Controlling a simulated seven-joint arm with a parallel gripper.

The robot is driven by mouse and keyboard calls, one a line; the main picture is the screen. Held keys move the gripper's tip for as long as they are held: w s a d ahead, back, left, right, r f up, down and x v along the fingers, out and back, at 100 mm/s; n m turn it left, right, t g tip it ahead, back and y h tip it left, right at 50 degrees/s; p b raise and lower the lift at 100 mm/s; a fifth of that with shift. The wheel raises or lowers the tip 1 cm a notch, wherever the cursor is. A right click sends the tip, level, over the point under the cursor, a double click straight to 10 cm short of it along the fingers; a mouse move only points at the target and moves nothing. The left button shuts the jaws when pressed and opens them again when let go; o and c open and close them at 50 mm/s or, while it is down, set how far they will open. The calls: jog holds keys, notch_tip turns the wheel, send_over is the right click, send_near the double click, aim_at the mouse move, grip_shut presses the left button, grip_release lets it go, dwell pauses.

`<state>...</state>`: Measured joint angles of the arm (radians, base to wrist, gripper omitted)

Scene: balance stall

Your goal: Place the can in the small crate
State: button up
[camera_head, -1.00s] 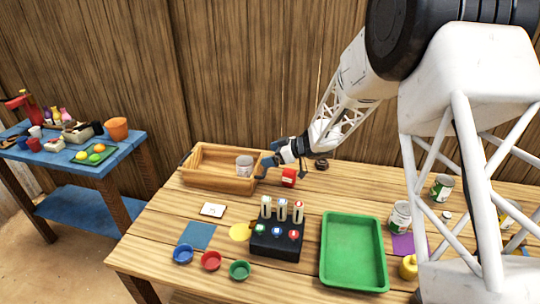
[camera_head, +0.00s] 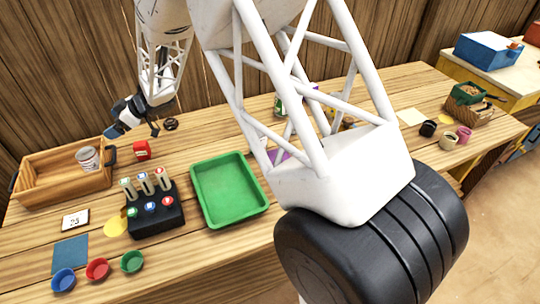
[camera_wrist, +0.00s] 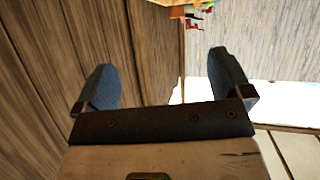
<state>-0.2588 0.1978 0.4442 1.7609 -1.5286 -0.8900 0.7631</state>
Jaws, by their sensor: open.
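The wooden crate (camera_head: 36,199) stands at the left end of the table in the head view. A pale, labelled can (camera_head: 87,158) is inside it, near its right end; the can's lower part is partly hidden. My gripper (camera_head: 116,130) is beyond the crate's right end, apart from the can. In the wrist view my gripper (camera_wrist: 163,75) has its two blue fingers spread wide with nothing between them. A green-labelled can (camera_head: 280,105) is partly hidden behind my arm.
A small red item (camera_head: 142,149) stands right of the crate. A black block with several upright pieces (camera_head: 155,220) and a green tray (camera_head: 229,190) are nearer. Small bowls (camera_head: 97,269) line the front left. My arm hides part of the table's right side.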

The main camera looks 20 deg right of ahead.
jog(key=s+d+r+m+t+h, duration=0.3)
jog(key=d+r+m+t+h, duration=0.1)
jog(key=d+r, duration=0.5)
jog(key=s+d+r+m+t+h, duration=0.4)
jog(key=d+r, duration=0.3)
jog(key=d, duration=0.5)
jog(key=s+d+r+m+h, duration=0.2)
jog(key=s+d+m+h, duration=0.1)
jog(key=s+d, duration=0.25)
jog(key=s+d+m+g+h, duration=0.2)
jog(key=s+d, duration=0.3)
jog(key=s, duration=0.4)
jog(key=s+d+m+g+h, duration=0.1)
jog(key=s+d+m+g, duration=0.2)
jog(key=s, duration=0.6)
jog(key=s+f+g+y, duration=0.1)
jog(key=s+f+g, duration=0.2)
jog(key=s, duration=1.5)
jog(key=shift+d+g+y, duration=0.3)
jog(key=shift+d+g, duration=0.1)
